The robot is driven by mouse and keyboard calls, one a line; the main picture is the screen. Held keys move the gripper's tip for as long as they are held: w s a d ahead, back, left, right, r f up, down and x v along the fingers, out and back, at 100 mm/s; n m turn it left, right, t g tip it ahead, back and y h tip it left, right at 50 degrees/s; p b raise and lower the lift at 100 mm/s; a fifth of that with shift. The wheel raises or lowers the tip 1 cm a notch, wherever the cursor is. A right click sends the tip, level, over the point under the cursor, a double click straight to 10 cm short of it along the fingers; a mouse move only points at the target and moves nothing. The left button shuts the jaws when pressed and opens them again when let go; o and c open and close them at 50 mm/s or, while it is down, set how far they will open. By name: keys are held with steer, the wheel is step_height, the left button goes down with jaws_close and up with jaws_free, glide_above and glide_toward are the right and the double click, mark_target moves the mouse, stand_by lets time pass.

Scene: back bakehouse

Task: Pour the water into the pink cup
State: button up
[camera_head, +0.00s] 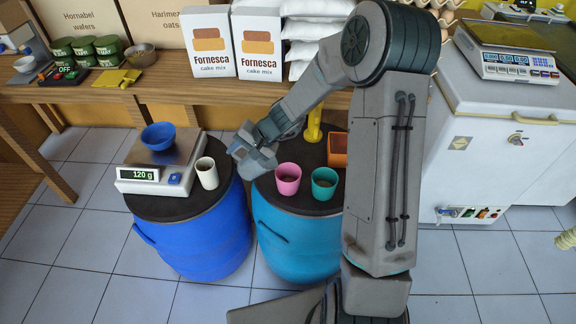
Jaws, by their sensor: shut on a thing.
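The pink cup (288,180) stands upright on the dark top of the teal barrel, with something dark inside. A white cup (207,174) is upright over the front right of the blue barrel's top, beside the scale. My gripper (231,152) is just to the right of the white cup and appears shut on it. The fingertips are small and partly hidden, and I cannot tell whether the cup is lifted. No water can be made out inside it.
A green cup (325,184) stands right of the pink one, with an orange box (338,150) behind. The scale (150,178) on the blue barrel (205,240) reads 120 g and bears a blue bowl (158,136). The teal barrel (300,245) stands beside it.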

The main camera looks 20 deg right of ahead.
steer(key=shift+w+a+f+g+h+p, duration=0.1)
steer(key=shift+a+f+g+h+p, duration=0.3)
steer(key=shift+p, duration=0.85)
steer(key=p, duration=0.2)
steer(key=a+f+h+p, duration=0.1)
steer(key=p, duration=0.1)
steer(key=shift+w+a, duration=0.1)
steer(key=shift+w, duration=0.2)
steer(key=shift+w+a+f+g+h+p, duration=0.45)
steer(key=shift+h+p, duration=0.5)
steer(key=shift+p, duration=1.35)
steer(key=shift+w+a+f+g+h+p, duration=0.15)
steer(key=shift+a+g+h+p, duration=0.55)
steer(key=shift+p, duration=1.65)
steer(key=shift+w+a+f+g+h+p, duration=0.35)
steer(key=shift+a+h+p, duration=0.6)
steer(key=shift+p, duration=1.35)
steer(key=shift+d+r+h, duration=0.15)
steer(key=shift+d+h, duration=0.05)
steer(key=shift+h, duration=0.1)
